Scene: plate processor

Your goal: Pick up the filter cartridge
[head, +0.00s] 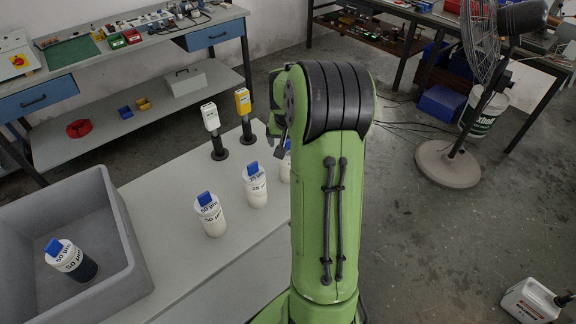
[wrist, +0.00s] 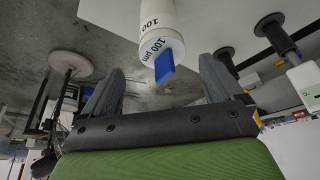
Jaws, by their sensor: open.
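In the wrist view a white filter cartridge (wrist: 158,25) marked 100 µm shows with its blue tab (wrist: 164,67). My gripper (wrist: 161,68) is open and empty. The blue tab appears between the two fingertips in the picture, with no visible contact; the depth gap is hard to tell. In the head view similar white cartridges stand upright on the grey bench: one marked 50 µm (head: 210,215), one marked 25 µm (head: 255,186), and one mostly hidden behind my arm (head: 286,168). Another cartridge marked 50 µm, with a dark body (head: 72,262), stands in the grey crate.
The grey crate (head: 128,250) is on the bench's left. A white-headed device (head: 210,116) and a yellow-headed one (head: 243,102) stand on black posts behind the cartridges. A workbench (head: 150,46) runs behind. A fan (head: 450,160) and a white canister (head: 530,300) are on the right floor.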

